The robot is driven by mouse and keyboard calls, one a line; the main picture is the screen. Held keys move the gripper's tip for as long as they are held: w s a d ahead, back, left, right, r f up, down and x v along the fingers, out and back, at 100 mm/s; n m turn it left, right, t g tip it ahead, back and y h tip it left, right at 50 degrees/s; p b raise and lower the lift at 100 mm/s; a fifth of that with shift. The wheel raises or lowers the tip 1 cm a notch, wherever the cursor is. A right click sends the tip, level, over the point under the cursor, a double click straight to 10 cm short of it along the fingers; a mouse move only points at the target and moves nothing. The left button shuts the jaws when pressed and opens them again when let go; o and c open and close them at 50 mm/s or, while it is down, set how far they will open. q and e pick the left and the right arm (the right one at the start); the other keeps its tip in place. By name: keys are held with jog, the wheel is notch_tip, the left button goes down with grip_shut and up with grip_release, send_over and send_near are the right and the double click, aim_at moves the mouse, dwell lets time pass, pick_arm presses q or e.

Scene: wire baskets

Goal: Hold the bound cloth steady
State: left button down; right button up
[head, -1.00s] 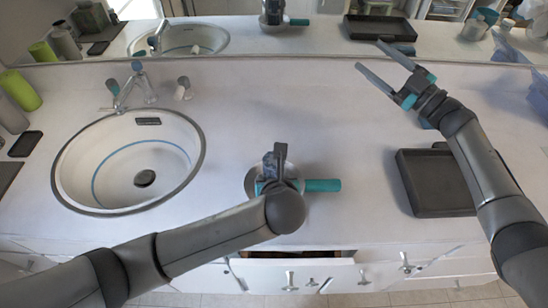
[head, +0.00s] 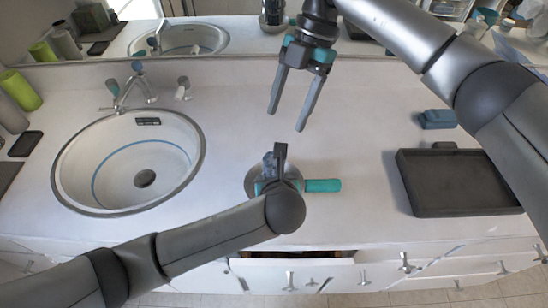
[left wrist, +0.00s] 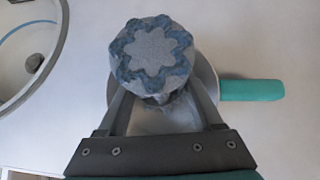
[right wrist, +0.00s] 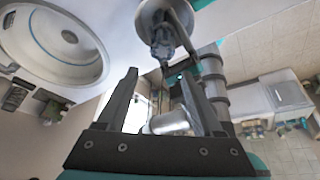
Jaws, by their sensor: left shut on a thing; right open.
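The bound cloth (head: 268,166) is a small blue-grey bundle over a round metal vessel (head: 251,181) with a teal handle (head: 323,185). In the left wrist view the cloth (left wrist: 155,52) shows a dark blue star-shaped edge around a paler centre. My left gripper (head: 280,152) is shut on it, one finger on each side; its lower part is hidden. My right gripper (head: 287,121) is open and empty, fingers pointing down, behind the cloth and apart from it. The cloth also shows in the right wrist view (right wrist: 163,42), beyond the right fingers.
A round sink (head: 78,200) with a tap (head: 122,95) lies to the left. A dark tray (head: 465,208) and a blue block (head: 437,119) lie to the right. A mirror runs along the back. The counter between vessel and tray is clear.

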aim_at(274, 167)
jog(key=x, duration=1.2)
jog(key=shift+w+d, duration=0.1)
jog(key=shift+d, duration=0.2)
grip_shut()
